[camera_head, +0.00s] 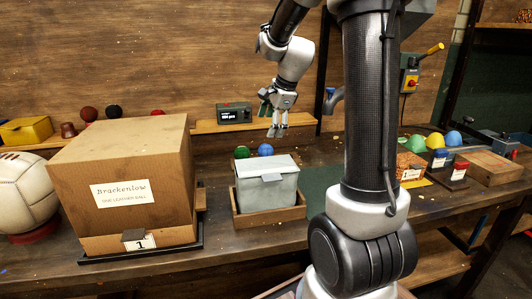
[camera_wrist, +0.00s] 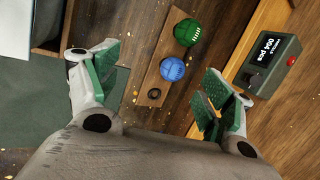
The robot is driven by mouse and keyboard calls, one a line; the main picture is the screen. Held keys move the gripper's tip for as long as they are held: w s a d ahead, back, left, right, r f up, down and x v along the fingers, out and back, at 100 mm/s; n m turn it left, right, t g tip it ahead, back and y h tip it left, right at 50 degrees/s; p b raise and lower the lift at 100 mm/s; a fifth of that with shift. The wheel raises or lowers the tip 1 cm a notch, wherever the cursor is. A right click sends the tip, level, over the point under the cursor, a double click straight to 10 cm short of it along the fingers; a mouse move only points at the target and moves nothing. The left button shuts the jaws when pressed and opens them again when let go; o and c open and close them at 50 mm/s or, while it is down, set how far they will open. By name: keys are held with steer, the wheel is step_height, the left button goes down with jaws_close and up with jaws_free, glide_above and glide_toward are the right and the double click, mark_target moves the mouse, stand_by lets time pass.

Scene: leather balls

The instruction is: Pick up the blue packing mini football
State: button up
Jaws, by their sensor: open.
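A small blue ball (camera_head: 265,150) sits behind the grey lidded box in the head view. In the wrist view the blue ball (camera_wrist: 172,69) rests on a narrow wooden strip, beside a green ball (camera_wrist: 187,32). The green ball (camera_head: 242,152) is left of the blue one in the head view. My gripper (camera_head: 277,131) hangs fingers-down above the blue ball, apart from it. In the wrist view my gripper (camera_wrist: 158,74) is open and empty, with the blue ball between its spread green-padded fingers and farther down.
The grey box (camera_head: 267,182) stands in a wooden tray (camera_head: 237,215) just in front of the balls. A counter display (camera_wrist: 268,65) stands close to the right finger in the wrist view. A large cardboard box (camera_head: 124,180) stands at left.

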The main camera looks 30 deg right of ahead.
mark_target(268, 146)
steer(key=w+d+f+m, duration=0.2)
steer(key=w+f, duration=0.1)
steer(key=w+d+f+m, duration=0.1)
steer(key=w+f+m, duration=0.2)
steer(key=w+d+f+m, duration=0.2)
steer(key=f, duration=0.1)
steer(key=shift+w+d+m, duration=0.3)
steer(key=shift+w, duration=0.1)
steer(key=x, duration=0.3)
steer(key=shift+d, duration=0.15)
steer(key=x, duration=0.5)
steer(key=shift+s+f, duration=0.15)
steer(key=shift+s, duration=0.05)
steer(key=c, duration=1.2)
